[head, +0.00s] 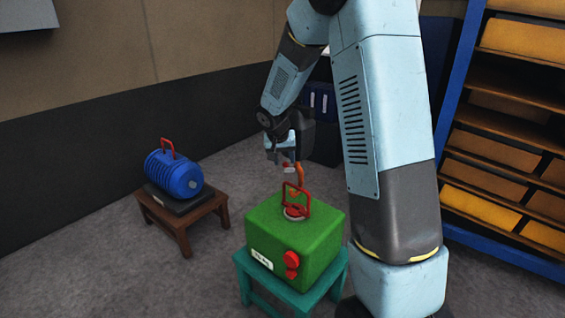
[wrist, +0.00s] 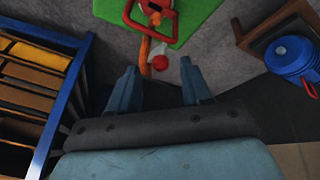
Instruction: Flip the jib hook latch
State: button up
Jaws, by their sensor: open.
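The orange jib hook (head: 298,181) hangs just above the red handle (head: 297,190) on top of a green casting (head: 300,243). In the wrist view the hook (wrist: 145,50) runs up to the handle (wrist: 129,14); I cannot tell whether it is through it. A small red knob (wrist: 158,63) with a pale piece sits beside the hook and looks like its latch. My gripper (wrist: 158,88) is open, its two fingers apart with nothing between the tips; the hook and knob lie just beyond them. In the head view my gripper (head: 283,158) is partly hidden and close to the hook.
The green casting stands on a teal stool (head: 292,292). A blue ribbed casting (head: 174,176) with a red handle rests on a brown stool (head: 183,216) at the left. A blue-framed shelf (head: 505,150) with orange bins stands at the right. Grey floor is clear between the stools.

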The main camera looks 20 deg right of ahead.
jog(key=shift+x, duration=1.05)
jog(key=shift+c, duration=0.3)
grip_shut()
